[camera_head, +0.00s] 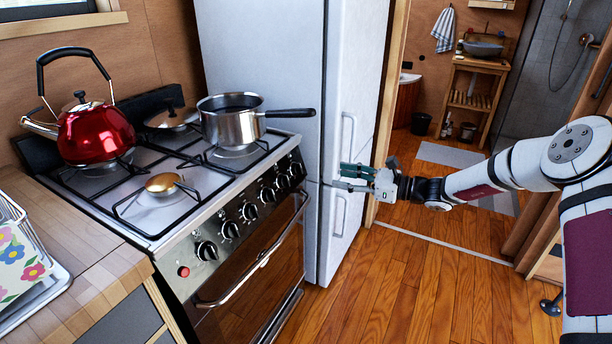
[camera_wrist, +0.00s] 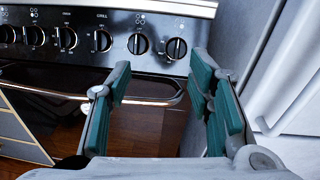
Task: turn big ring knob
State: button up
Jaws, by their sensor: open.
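The stove's black front panel (camera_head: 240,222) carries a row of several round control knobs. In the wrist view the two rightmost knobs, one at the far right end (camera_wrist: 176,48) and its left neighbour (camera_wrist: 138,43), lie ahead between the finger directions. Small markings sit above the knobs; I cannot tell which one is the big ring knob. My gripper (camera_head: 347,178) is open and empty, right of the panel and in front of the fridge in the head view. In the wrist view its teal-padded fingers (camera_wrist: 161,80) are spread wide, apart from the knobs.
A metal oven handle (camera_head: 255,262) runs below the knobs. The white fridge (camera_head: 290,60) stands close on the right of the stove. A pot (camera_head: 228,126) with a black handle and a red kettle (camera_head: 95,135) stand on the hob. The wooden floor (camera_head: 400,285) in front is clear.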

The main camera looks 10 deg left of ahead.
aim_at(301, 167)
jog(key=shift+m+t, duration=0.7)
jog(key=shift+m, duration=0.2)
jog(key=b+x, duration=0.1)
jog(key=x, duration=0.3)
jog(key=w+f+b+x, duration=0.1)
jog(key=x, duration=0.4)
jog(key=w+x, duration=0.1)
jog(key=x, duration=0.3)
jog(key=shift+w+d+f+b, duration=0.1)
jog(key=shift+w+f+b, duration=0.05)
jog(key=shift+f+b, duration=0.25)
jog(key=c, duration=1.1)
